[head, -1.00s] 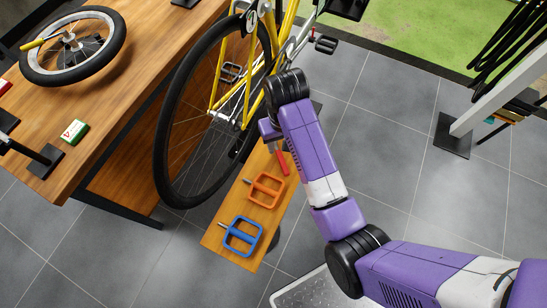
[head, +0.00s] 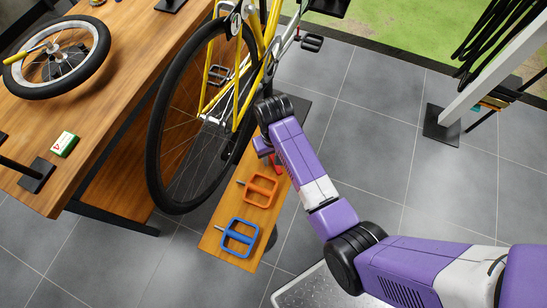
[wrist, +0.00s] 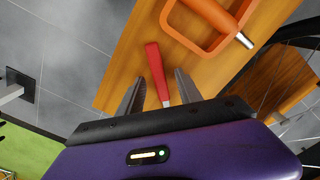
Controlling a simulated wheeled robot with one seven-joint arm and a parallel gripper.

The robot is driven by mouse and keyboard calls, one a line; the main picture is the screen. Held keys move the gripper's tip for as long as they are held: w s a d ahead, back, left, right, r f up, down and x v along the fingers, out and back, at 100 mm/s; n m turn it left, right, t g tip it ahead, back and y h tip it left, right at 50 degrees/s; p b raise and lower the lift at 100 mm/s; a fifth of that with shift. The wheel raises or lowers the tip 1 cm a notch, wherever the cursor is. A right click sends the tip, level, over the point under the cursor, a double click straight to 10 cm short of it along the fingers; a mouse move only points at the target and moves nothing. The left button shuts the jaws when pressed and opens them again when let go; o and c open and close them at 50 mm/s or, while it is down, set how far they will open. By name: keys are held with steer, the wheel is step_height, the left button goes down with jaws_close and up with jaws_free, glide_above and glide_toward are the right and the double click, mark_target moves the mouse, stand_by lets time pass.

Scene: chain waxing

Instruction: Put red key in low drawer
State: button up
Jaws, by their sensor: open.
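The red key (wrist: 157,74) is a long flat red bar lying on a narrow wooden board (wrist: 135,58). In the head view a small red part of the key (head: 279,167) shows beside my wrist, and the rest is hidden. My gripper (wrist: 161,78) is open, with one finger on each side of the key in the wrist view. Whether the fingers touch the key or the board, I cannot tell. No low drawer can be made out in either view.
An orange pedal (head: 261,190) and a blue pedal (head: 240,237) lie on the same board. A yellow bicycle (head: 208,100) stands close beside it. A wooden workbench (head: 120,62) with a loose wheel (head: 58,57) is at the left.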

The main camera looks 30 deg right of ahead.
jaws_close()
steer(key=shift+r, duration=0.1)
